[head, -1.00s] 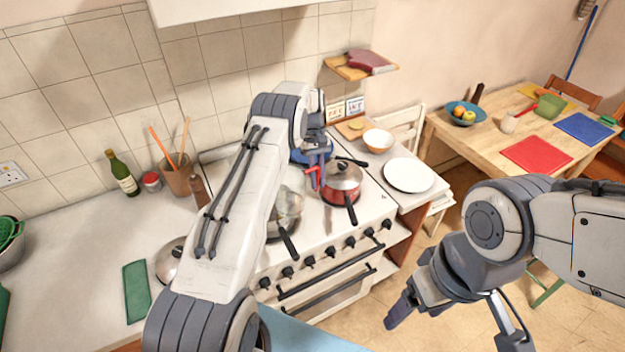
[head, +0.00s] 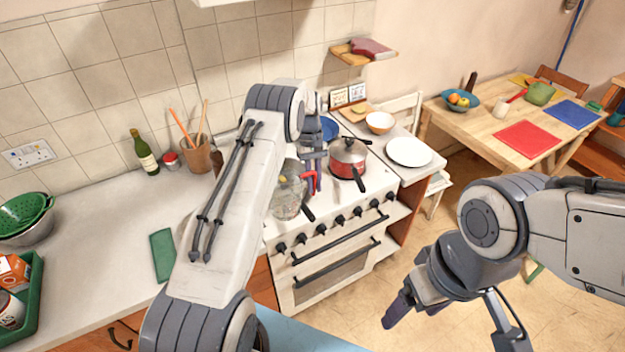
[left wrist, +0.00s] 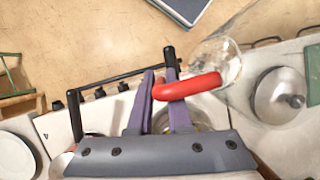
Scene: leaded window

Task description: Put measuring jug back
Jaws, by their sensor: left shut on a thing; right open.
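The clear measuring jug (head: 286,199) has a red handle (left wrist: 190,86). My left gripper (head: 314,172) is shut on that handle and holds the jug over the front left of the white cooker. The jug's clear body (left wrist: 226,62) also shows in the left wrist view, running out of the top right. Part of the jug is hidden by my left arm in the head view. My right gripper (head: 418,312) is open and empty, over the floor in front of the cooker.
A red pot (head: 347,158) stands on the cooker (head: 372,196). A pan lid (left wrist: 280,94) lies on the worktop. A green tray (head: 36,300) stands far left.

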